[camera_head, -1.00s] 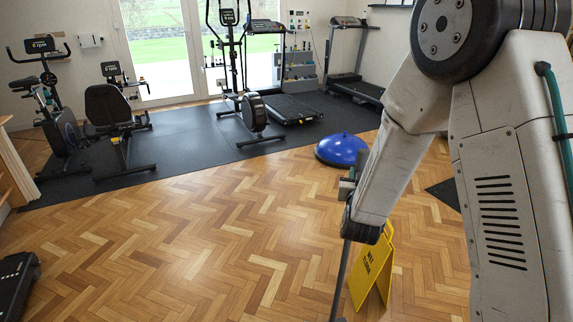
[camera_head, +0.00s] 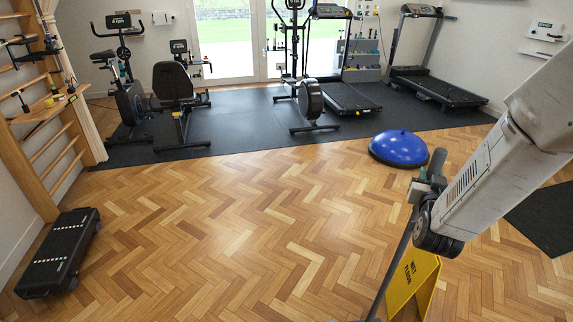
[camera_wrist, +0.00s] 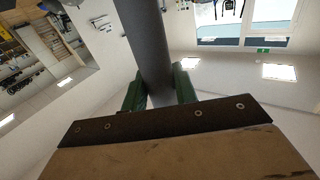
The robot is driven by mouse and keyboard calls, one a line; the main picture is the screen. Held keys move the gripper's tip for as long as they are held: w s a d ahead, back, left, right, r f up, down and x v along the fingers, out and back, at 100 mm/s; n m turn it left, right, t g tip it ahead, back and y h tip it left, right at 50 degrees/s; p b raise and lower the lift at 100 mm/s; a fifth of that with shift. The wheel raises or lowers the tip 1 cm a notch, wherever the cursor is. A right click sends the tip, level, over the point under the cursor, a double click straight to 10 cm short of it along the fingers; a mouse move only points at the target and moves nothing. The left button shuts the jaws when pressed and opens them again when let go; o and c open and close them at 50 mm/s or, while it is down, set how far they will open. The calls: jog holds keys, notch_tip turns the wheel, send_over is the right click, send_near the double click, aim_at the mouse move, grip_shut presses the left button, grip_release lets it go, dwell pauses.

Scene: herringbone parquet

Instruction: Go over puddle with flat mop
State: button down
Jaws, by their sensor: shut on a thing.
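My gripper (camera_head: 426,187) is at the right of the head view. It is shut on the dark handle (camera_head: 394,265) of the flat mop, which slants down to the bottom edge. The wrist view shows my gripper (camera_wrist: 158,90) with its green fingers on both sides of the grey mop handle (camera_wrist: 146,40). The mop's flat head is cut off below the head view. I cannot make out a clear puddle outline; pale sheen (camera_head: 238,240) on the parquet may be only window light.
A yellow wet-floor sign (camera_head: 413,280) stands close behind the mop handle. A blue balance dome (camera_head: 399,148) is beyond my gripper. A black step platform (camera_head: 60,252) lies at left. Exercise machines stand on a dark mat (camera_head: 235,135). The middle parquet is clear.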

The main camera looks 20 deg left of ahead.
jog(key=s+a+r+n+g+y, duration=0.1)
jog(key=s+a+r+n+y, duration=0.3)
jog(key=a, duration=0.6)
jog(key=s+a+f+n+g+y, duration=0.15)
jog(key=a+y, duration=0.35)
jog(key=a, duration=0.6)
jog(key=s+a+n+g+y, duration=0.4)
jog(key=s+a, duration=0.5)
jog(key=a, duration=0.5)
jog(key=shift+s+a+f+n+y, duration=0.15)
jog(key=shift+f+n+y, duration=0.1)
jog(key=shift+n+y, duration=0.55)
